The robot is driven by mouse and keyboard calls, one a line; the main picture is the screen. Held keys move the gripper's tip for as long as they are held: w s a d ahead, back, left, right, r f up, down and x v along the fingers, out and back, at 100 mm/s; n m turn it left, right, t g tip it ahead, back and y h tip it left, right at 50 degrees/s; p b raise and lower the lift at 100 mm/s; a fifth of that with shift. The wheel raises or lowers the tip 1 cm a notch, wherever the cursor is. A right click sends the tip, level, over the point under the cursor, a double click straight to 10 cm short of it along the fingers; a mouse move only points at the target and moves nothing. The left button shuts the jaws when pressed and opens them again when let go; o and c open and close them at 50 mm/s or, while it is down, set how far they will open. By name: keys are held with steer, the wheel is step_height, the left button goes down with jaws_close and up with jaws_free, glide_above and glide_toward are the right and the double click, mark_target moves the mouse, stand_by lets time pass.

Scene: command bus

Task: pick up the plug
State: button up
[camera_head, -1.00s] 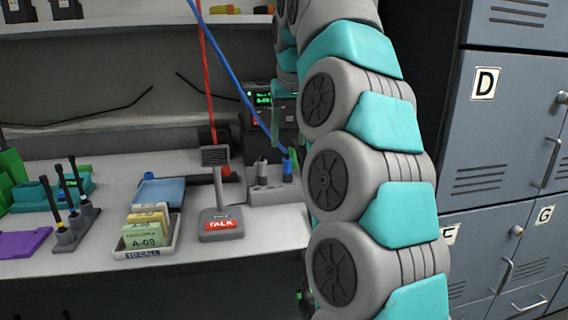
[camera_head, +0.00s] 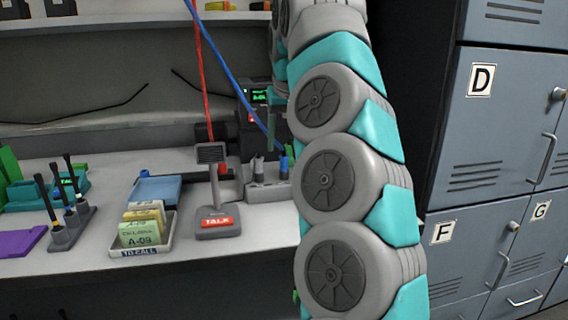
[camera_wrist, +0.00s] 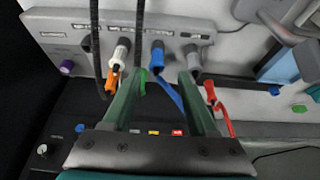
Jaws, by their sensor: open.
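In the wrist view several plugs stand in a grey panel (camera_wrist: 75,36): a blue plug (camera_wrist: 157,57) with a blue cable, a white plug (camera_wrist: 121,52) with an orange part below it, and a grey plug (camera_wrist: 193,62). A red plug-like piece (camera_wrist: 211,94) with a red cable is at the right. My gripper (camera_wrist: 160,78) is open, its two green fingers pointing at the panel, with the blue plug and a small green piece (camera_wrist: 143,76) showing between them. No plug is visibly gripped.
A socket block (camera_head: 266,191) stands on the desk, beside a TALK microphone (camera_head: 217,222). A card tray (camera_head: 168,245), blue tray (camera_head: 156,190) and tool stand (camera_head: 70,234) are to the left. Red (camera_head: 205,90) and blue (camera_head: 228,75) cables hang down. Grey lockers (camera_head: 505,125) stand at right.

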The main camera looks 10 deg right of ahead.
mark_target(285, 156)
steer(key=shift+d+x, duration=0.2)
steer(key=shift+x, duration=2.45)
jaws_close()
